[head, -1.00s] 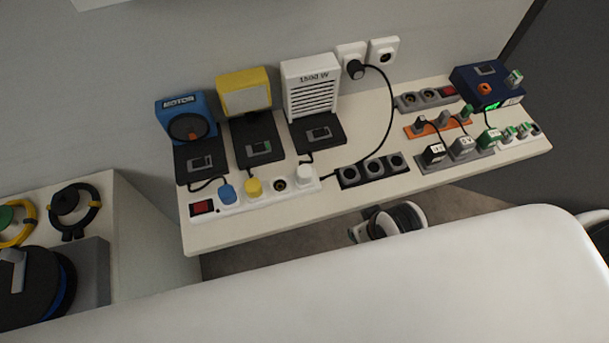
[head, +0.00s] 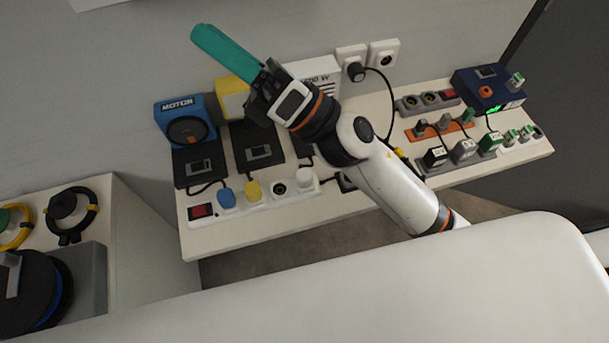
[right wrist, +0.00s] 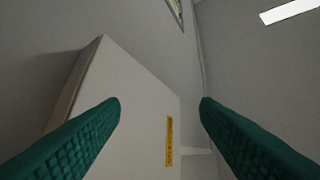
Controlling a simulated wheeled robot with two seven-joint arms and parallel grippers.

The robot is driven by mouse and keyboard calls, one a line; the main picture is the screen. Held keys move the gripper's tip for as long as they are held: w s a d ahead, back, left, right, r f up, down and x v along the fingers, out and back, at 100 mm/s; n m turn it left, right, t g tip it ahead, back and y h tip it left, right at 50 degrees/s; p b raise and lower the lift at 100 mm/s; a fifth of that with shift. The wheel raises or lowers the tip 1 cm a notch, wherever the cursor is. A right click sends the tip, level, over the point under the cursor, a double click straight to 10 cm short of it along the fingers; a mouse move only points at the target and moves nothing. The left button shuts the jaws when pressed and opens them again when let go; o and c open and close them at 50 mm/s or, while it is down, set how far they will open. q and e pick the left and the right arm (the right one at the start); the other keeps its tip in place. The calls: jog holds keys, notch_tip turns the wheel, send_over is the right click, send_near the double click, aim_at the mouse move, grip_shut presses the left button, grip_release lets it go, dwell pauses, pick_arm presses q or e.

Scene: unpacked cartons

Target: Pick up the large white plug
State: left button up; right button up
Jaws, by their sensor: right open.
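The large white plug (head: 306,178) sits in the right end of the white power strip (head: 240,206), on the light shelf. My right gripper (head: 204,37) is above the devices at the back, its teal fingers pointing up and left towards the wall, well away from the plug. The right wrist view shows its two fingers (right wrist: 160,103) spread apart with nothing between them. The plug does not show in that view. My right arm hides part of the white 1500 W device and the dark strip beside the plug. My left gripper is not in view.
A blue plug (head: 226,197) and a yellow plug (head: 252,190) share the strip. The blue motor box (head: 184,120) and yellow device (head: 231,98) stand behind. A navy box (head: 487,88) is at right. A pale box with a yellow label (right wrist: 140,120) fills the wrist view.

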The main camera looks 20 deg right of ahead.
jog(key=s+a+f+n+g+h, duration=0.25)
jog(key=s+a+n+g, duration=0.2)
jog(key=n+g, duration=0.6)
jog(key=s+a+f+n+g+h, duration=0.1)
jog(key=s+a+f+n+g, duration=0.3)
jog(key=n+g, duration=0.65)
jog(key=n+t+h+p, duration=0.2)
jog(key=n+t+h, duration=0.6)
jog(key=n+h, duration=0.75)
send_over(305, 174)
notch_tip(305, 174, down, 21)
jog(key=m+h, duration=0.2)
jog(key=shift+w+d+m+h, duration=0.1)
jog(key=shift+w+m+h, duration=0.05)
jog(key=shift+m+h, duration=0.2)
jog(key=f+p, duration=0.2)
jog(key=f, duration=0.3)
jog(key=shift+s, duration=0.2)
jog(key=shift+f, duration=0.25)
grip_shut()
notch_tip(305, 174, up, 10)
jog(key=b, duration=0.2)
